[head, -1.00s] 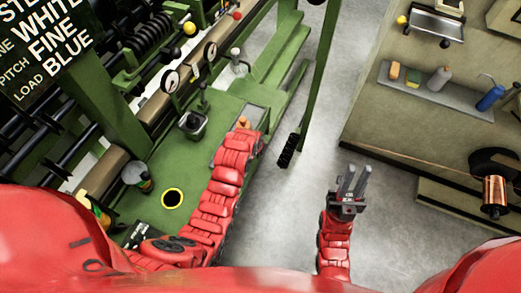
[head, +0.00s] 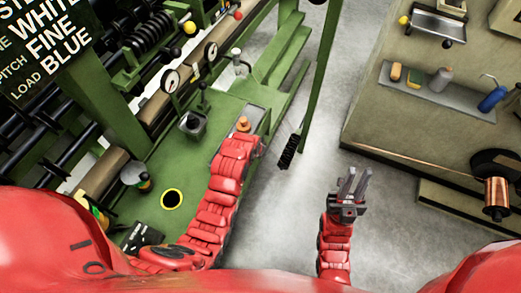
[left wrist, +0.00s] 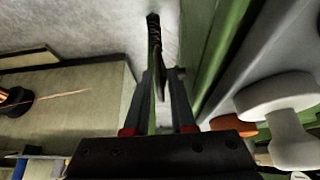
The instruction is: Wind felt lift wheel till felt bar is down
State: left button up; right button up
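I cannot make out the felt bar or surely identify the felt lift wheel. A dark ribbed piece (head: 288,151) hangs at the foot of a green post; a dark narrow piece also shows beyond my left fingers in the left wrist view (left wrist: 154,35). My left gripper (left wrist: 161,74) has its fingers apart with a gap between them. In the head view my left forearm ends beside an orange-topped knob (head: 243,124) on the green machine (head: 150,205). My right gripper (head: 354,175) is open and empty above the floor.
Pressure gauges (head: 170,81) and levers line the machine at the left. A bench (head: 400,125) at the right carries a grey tray (head: 440,95) with bottles and sponges. A copper spool (head: 497,193) stands at the right edge. Bare floor (head: 305,215) lies between.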

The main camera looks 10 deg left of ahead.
pick_arm(q)
jog(key=p+v, duration=0.2)
jog(key=v, duration=1.5)
jog(key=shift+w, duration=0.15)
